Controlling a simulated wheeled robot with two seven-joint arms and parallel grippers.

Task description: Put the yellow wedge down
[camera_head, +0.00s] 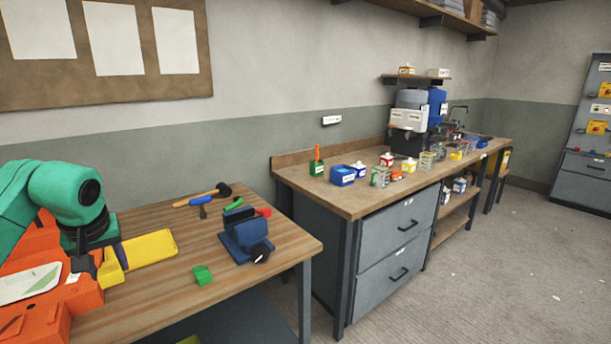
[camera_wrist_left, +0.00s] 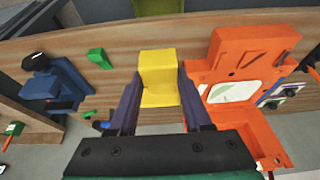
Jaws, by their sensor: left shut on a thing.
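The yellow wedge (camera_wrist_left: 160,80) is between the two dark fingers of my left gripper (camera_wrist_left: 159,98) in the left wrist view, and the gripper is shut on it. My right gripper is not in view.
An orange mould (camera_head: 88,297) stands close to the wedge, left of it in the head view. Bare wood lies in front.

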